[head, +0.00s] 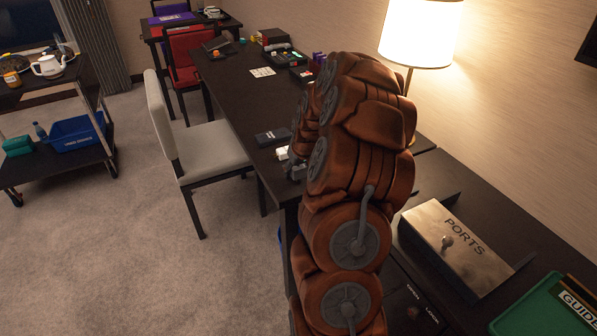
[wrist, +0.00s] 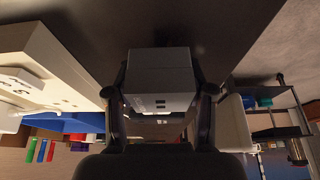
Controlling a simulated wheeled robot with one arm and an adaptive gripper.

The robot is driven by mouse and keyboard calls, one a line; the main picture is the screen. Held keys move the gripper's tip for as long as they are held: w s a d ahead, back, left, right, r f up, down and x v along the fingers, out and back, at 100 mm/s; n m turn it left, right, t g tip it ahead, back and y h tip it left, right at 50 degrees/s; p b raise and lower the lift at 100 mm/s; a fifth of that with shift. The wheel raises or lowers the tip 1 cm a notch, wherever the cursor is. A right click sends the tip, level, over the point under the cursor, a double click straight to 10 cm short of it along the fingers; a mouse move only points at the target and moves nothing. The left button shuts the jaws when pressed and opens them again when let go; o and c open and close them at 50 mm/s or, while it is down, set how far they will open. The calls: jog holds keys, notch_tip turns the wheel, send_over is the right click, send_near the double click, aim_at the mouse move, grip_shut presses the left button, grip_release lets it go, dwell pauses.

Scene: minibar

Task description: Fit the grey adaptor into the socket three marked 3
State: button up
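The grey adaptor (wrist: 160,72) is a box-shaped block with small dark slots on its near face. My gripper (wrist: 160,92) has a finger on each side of it, and both fingers appear to touch it. A dark surface fills the upper part of the wrist view behind the adaptor. In the head view my arm hides most of my gripper; a small pale piece shows beside the arm at the dark desk's edge, and I cannot tell what it is.
A long dark desk (head: 236,84) holds several items. A pale chair (head: 212,150) stands left of it. A pale panel (wrist: 50,65) fills the wrist view's left.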

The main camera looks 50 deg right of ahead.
jog(key=c, duration=0.7)
